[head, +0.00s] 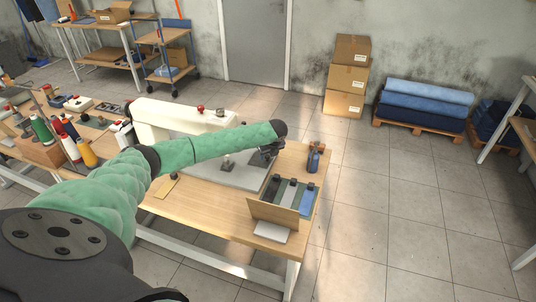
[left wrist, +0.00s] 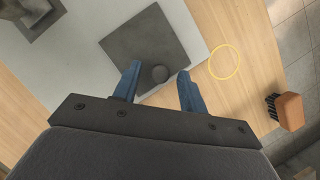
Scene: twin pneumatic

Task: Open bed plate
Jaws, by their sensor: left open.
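The bed plate, a dark grey square (left wrist: 140,38), lies flat and closed-looking on the light grey machine bed (left wrist: 95,20) in the left wrist view. A round dark knob (left wrist: 160,74) sits near its edge. My left gripper (left wrist: 158,76) is open, with its blue fingers on either side of the knob in the picture; I cannot tell whether they touch it. In the head view my left gripper (head: 266,155) is over the right end of the machine bed (head: 232,180), beside the white sewing machine (head: 180,116). The arm and gripper hide most of the plate there. My right gripper is not in view.
A yellow ring (left wrist: 239,67) lies on the wooden table to the right of the plate. A wooden brush (left wrist: 290,110) is near the table edge. A tray with fabric pieces (head: 289,194) and a tilted board (head: 272,214) stand at the front right.

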